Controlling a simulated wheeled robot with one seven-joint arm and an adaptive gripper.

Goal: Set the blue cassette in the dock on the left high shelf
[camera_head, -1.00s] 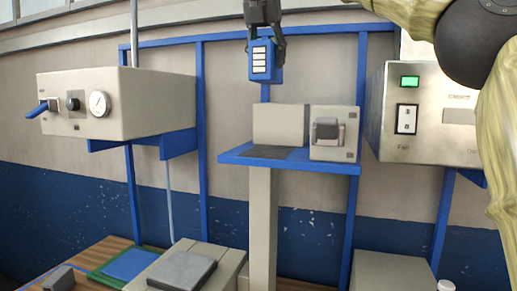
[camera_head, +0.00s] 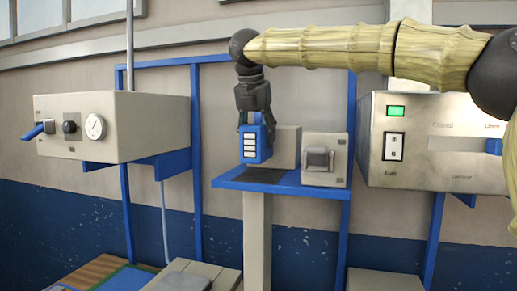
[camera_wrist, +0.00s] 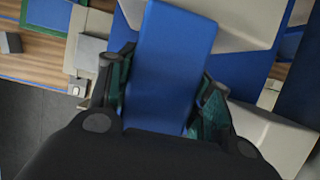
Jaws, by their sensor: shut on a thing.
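The blue cassette (camera_head: 256,143) has a column of white bars on its front and hangs upright below my gripper (camera_head: 257,120). My gripper is shut on it. In the wrist view the cassette (camera_wrist: 172,65) fills the space between the two fingers (camera_wrist: 160,100). The cassette is above the left part of a blue shelf (camera_head: 225,184), over a dark flat patch (camera_head: 262,176). A grey block stands behind it, partly hidden. I cannot tell whether the cassette's lower edge touches anything.
A beige box with a grey latch (camera_head: 320,160) stands on the shelf's right. A box with a gauge and blue lever (camera_head: 115,127) is at left. A steel panel with a green light (camera_head: 430,140) is at right. Lower down is a work table (camera_head: 95,272).

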